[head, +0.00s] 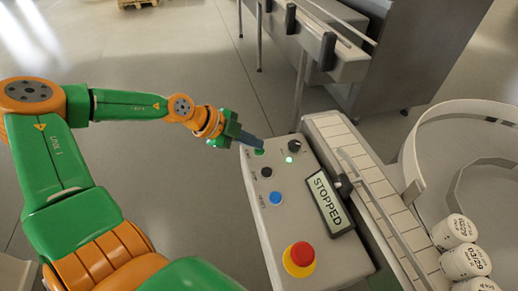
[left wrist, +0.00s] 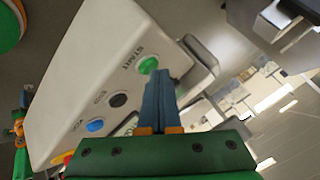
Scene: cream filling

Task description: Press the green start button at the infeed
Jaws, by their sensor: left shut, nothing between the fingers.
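The green start button (left wrist: 148,65) sits on the sloped control box (head: 259,221), beside the word START in the left wrist view. In the head view the button (head: 259,152) shows partly, right by my left fingertips. My left gripper (head: 258,144) is shut and empty. In the left wrist view its blue fingers (left wrist: 160,78) point at the button and overlap its right edge; whether they touch it I cannot tell. A display (head: 330,203) on the box reads STOPPED. My right gripper is not in view.
The box also carries a black button (head: 266,172), a blue button (head: 276,198), a black knob (head: 295,145), a lit green lamp (head: 289,160) and a red emergency stop (head: 302,254). A conveyor (head: 365,181) runs along its right, with labelled jars (head: 466,261) beyond.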

